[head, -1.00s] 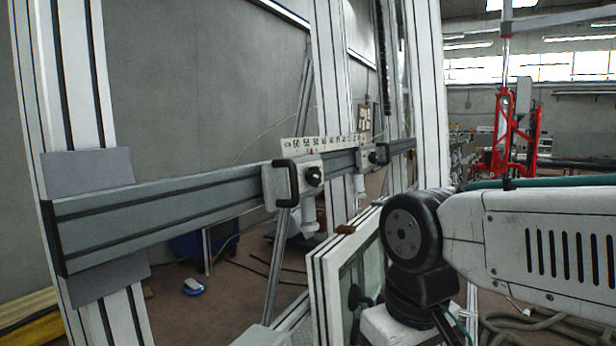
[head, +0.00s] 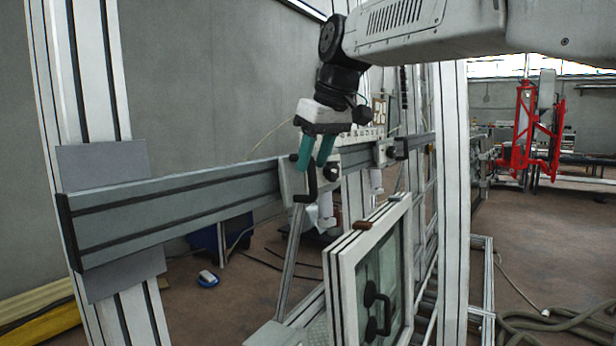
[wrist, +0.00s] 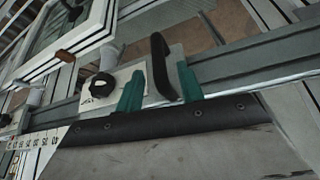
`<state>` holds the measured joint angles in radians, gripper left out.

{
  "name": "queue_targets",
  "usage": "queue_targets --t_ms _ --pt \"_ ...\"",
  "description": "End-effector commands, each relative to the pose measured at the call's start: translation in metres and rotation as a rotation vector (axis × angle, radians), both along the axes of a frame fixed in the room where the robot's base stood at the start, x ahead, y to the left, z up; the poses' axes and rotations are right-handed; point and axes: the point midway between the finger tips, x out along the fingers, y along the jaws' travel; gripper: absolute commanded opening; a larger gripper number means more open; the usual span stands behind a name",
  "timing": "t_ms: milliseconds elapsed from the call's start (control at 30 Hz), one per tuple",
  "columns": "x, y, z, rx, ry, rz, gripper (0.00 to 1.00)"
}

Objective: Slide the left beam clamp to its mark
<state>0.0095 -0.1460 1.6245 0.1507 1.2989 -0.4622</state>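The left beam clamp (head: 288,180) is a pale plate on the grey beam (head: 180,203), with a black handle (head: 311,186) and a dark knob. My gripper (head: 315,158) is at the clamp with its green fingers pointing down. In the wrist view, the fingers of my gripper (wrist: 160,86) stand apart on either side of the clamp's handle (wrist: 162,64), with small gaps showing. The clamp's knob (wrist: 102,86) is left of the fingers. A white scale (head: 374,132) runs along the beam's top, partly hidden by my gripper. I cannot make out a mark on it now.
A second clamp (head: 385,153) sits farther right on the beam. A glazed window frame (head: 340,272) with black handles stands below and in front. White upright profiles (head: 454,190) cross the beam's right part. The beam's left stretch is clear.

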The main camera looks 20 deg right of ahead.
Motion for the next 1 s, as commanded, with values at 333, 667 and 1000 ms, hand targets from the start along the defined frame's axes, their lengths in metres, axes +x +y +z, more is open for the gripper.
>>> queue_targets --t_ms 333,667,1000 --pt "0.015 0.006 -0.04 0.0 0.002 0.0 0.38" --pt "0.016 0.007 -0.042 0.0 0.0 -0.001 0.3" --pt "0.021 0.0 -0.042 -0.001 0.001 -0.004 0.0"
